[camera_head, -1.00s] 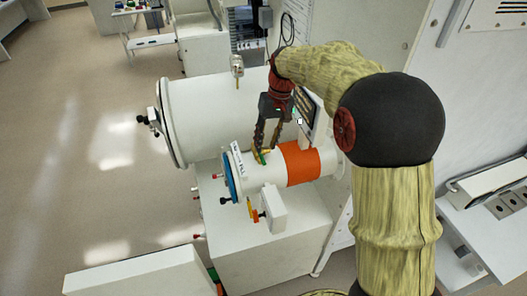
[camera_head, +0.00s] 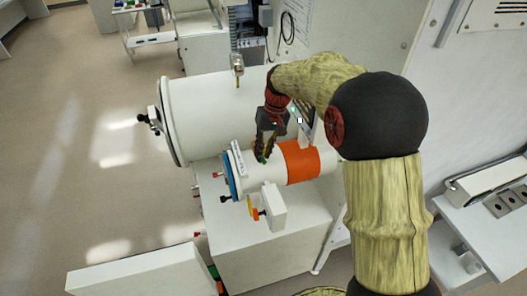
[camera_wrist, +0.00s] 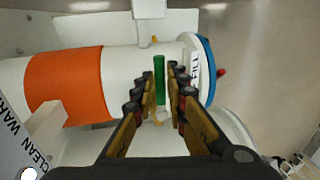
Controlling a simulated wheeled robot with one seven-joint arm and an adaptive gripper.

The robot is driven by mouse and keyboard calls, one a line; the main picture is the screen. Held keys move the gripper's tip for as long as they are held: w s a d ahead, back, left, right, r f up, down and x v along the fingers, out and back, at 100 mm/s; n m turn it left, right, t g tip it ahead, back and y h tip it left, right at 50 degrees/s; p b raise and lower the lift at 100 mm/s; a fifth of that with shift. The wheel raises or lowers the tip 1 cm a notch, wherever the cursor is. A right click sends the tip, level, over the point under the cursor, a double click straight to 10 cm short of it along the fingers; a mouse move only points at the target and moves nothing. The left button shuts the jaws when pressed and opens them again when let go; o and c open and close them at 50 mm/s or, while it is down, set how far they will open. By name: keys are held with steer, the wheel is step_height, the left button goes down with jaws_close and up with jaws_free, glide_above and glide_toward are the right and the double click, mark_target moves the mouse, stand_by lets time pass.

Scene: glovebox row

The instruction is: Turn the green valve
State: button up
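The green valve (camera_wrist: 159,78) shows in the wrist view as a narrow green bar on the small white cylinder (camera_wrist: 128,60), between the orange band and the blue-rimmed end. My gripper (camera_wrist: 162,88) is over it, with one finger on each side of the bar and a small gap visible at each side. In the head view my gripper (camera_head: 263,155) points down at the top of the small cylinder. Only a bit of green (camera_head: 262,160) shows at its fingertips there; the fingers hide the rest. I cannot tell whether either finger touches the valve.
The large white cylinder (camera_head: 215,105) lies behind the small one. A white label plate (camera_head: 238,158) stands beside the fingers near the blue rim (camera_head: 230,175). The orange band (camera_head: 300,163) is to the right.

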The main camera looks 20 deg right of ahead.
jaws_close()
stand_by(0.4)
